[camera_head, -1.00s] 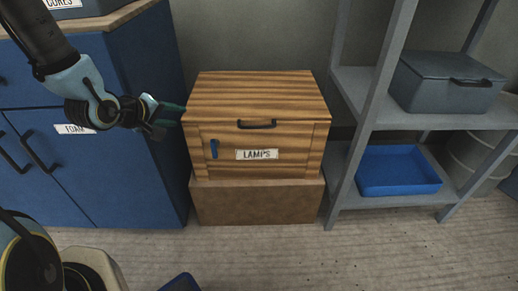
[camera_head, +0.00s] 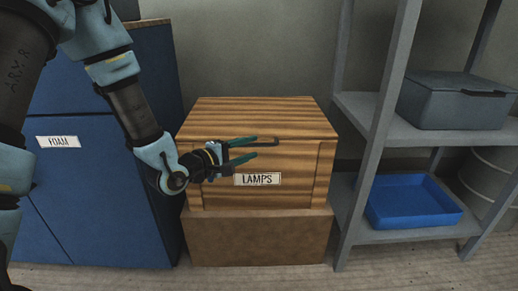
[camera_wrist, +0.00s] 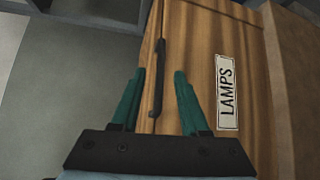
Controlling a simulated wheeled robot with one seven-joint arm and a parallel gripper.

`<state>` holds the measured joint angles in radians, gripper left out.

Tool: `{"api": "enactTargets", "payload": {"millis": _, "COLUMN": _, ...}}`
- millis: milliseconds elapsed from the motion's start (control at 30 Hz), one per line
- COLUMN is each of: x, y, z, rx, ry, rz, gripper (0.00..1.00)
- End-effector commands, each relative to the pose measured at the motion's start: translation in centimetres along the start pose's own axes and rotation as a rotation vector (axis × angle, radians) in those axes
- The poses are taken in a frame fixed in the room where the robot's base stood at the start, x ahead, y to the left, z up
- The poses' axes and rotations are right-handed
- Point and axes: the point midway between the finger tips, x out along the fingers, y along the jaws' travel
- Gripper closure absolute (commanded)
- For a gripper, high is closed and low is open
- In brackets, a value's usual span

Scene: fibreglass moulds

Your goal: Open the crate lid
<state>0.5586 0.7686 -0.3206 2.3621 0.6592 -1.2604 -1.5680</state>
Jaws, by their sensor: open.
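The wooden crate (camera_head: 290,185) has a "LAMPS" label (camera_head: 257,179) on its front and stands on a brown block. Its lid (camera_head: 262,115) is shut. A dark bar handle (camera_wrist: 159,75) is on the lid's front edge; in the head view only its right end shows past my fingers. My gripper (camera_head: 257,147) is in front of the crate, its green fingers open and pointing right. In the wrist view the handle lies between the two fingers (camera_wrist: 158,75), with no visible contact. My gripper hides the blue latch on the crate's front.
Blue cabinets (camera_head: 90,190) stand close on the left. A grey shelf (camera_head: 375,120) on the right holds a grey box (camera_head: 455,105) and a blue tray (camera_head: 412,205). The space above the lid is clear, with a wall behind.

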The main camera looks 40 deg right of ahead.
Motion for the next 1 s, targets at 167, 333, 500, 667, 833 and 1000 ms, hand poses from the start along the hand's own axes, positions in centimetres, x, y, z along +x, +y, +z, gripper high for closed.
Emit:
{"api": "enactTargets", "payload": {"millis": 167, "x": 2.8, "y": -0.1, "z": 0.0, "rx": 0.001, "ry": -0.001, "rz": 0.000, "gripper": 0.55}}
{"api": "enactTargets", "payload": {"millis": 333, "x": 4.0, "y": -0.1, "z": 0.0, "rx": 0.000, "ry": 0.000, "rz": 0.000, "gripper": 0.55}}
{"api": "enactTargets", "payload": {"millis": 500, "x": 4.2, "y": 0.0, "z": 0.0, "rx": -0.001, "ry": 0.001, "rz": -0.001, "gripper": 0.55}}
{"api": "enactTargets", "payload": {"millis": 667, "x": 4.1, "y": 0.0, "z": 0.0, "rx": 0.000, "ry": 0.001, "rz": -0.001, "gripper": 0.57}}
{"api": "enactTargets", "payload": {"millis": 833, "x": 4.1, "y": 0.0, "z": 0.0, "rx": 0.000, "ry": 0.001, "rz": -0.001, "gripper": 0.77}}
{"api": "enactTargets", "payload": {"millis": 1000, "x": 4.1, "y": 0.0, "z": 0.0, "rx": 0.000, "ry": 0.001, "rz": -0.001, "gripper": 0.96}}
